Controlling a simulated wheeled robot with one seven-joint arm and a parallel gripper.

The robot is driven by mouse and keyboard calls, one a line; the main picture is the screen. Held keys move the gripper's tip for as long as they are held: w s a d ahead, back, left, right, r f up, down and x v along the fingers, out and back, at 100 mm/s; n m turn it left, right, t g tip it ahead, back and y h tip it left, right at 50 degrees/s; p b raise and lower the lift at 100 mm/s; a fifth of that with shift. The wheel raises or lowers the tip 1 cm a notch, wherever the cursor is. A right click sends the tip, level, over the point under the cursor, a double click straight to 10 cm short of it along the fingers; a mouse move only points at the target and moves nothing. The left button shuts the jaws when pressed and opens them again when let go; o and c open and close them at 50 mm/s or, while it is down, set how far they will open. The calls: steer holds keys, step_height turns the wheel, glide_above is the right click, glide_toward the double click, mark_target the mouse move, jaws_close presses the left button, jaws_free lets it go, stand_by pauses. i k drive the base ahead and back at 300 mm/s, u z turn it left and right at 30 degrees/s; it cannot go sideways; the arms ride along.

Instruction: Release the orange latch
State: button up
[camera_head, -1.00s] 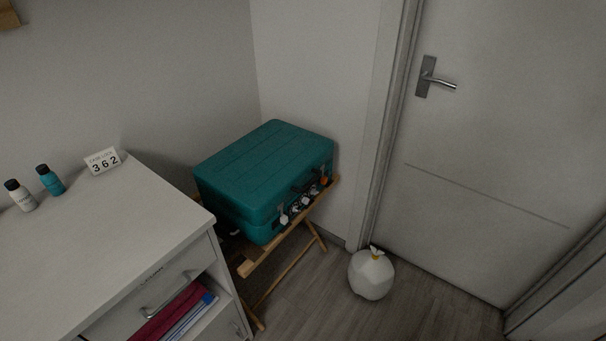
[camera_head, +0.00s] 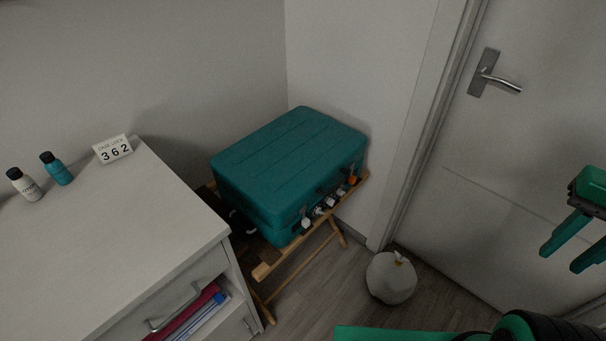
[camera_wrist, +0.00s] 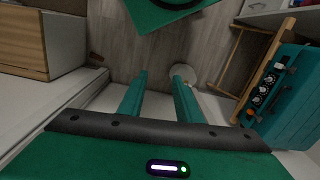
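The orange latch (camera_head: 352,180) is a small orange piece at the right end of the front face of a closed teal case (camera_head: 290,165). Several white tags or latches sit along the same face. My gripper (camera_head: 567,257) is at the right edge of the head view, in front of the door and well apart from the case. In the wrist view its two green fingers (camera_wrist: 160,78) are spread with nothing between them.
The case rests on a wooden folding stand (camera_head: 262,271). A white knotted bag (camera_head: 391,277) lies on the floor by the door (camera_head: 520,150). A white cabinet (camera_head: 100,250) with bottles and a number sign (camera_head: 113,149) stands at left. A wooden cabinet (camera_wrist: 22,42) shows in the wrist view.

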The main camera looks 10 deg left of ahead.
mark_target(351, 180)
steer(key=u, duration=0.1)
steer(key=i, duration=0.3)
steer(key=u, duration=0.55)
steer(key=k, duration=1.5)
steer(key=z, duration=0.65)
steer(key=i, duration=1)
steer(key=u, duration=0.05)
